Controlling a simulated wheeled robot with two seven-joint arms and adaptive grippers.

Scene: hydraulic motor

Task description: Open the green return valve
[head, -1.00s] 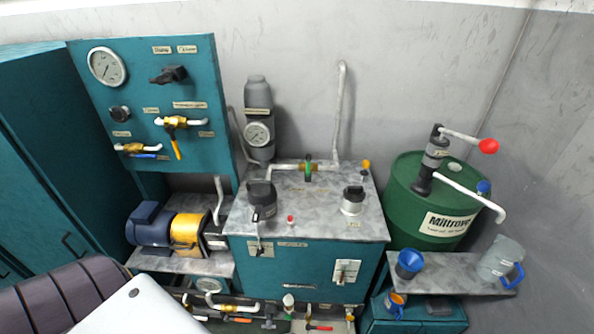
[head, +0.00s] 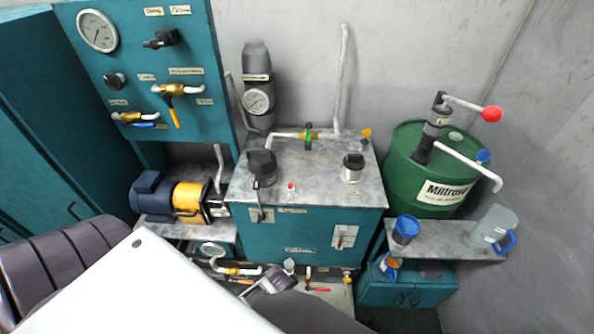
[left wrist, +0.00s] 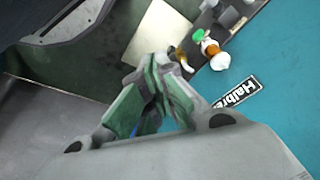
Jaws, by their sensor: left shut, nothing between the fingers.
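The green valve handle (head: 308,135) stands upright on a brass valve in the pipe along the back of the tank top. My left gripper (head: 262,283) is low in front of the tank, well below and in front of that handle, and not touching it. In the left wrist view its fingers (left wrist: 160,65) are closed together with nothing between them, near a teal panel. A small green part (left wrist: 198,35) shows beyond the fingers beside a white and orange fitting (left wrist: 213,52); I cannot tell what it belongs to. My right gripper is not in view.
The teal tank (head: 290,238) has a black filler (head: 262,168) and a breather cap (head: 353,167) on top. Brass valves and pipes (head: 235,268) run low in front. A green drum (head: 405,170) and a shelf (head: 440,238) with jugs stand right.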

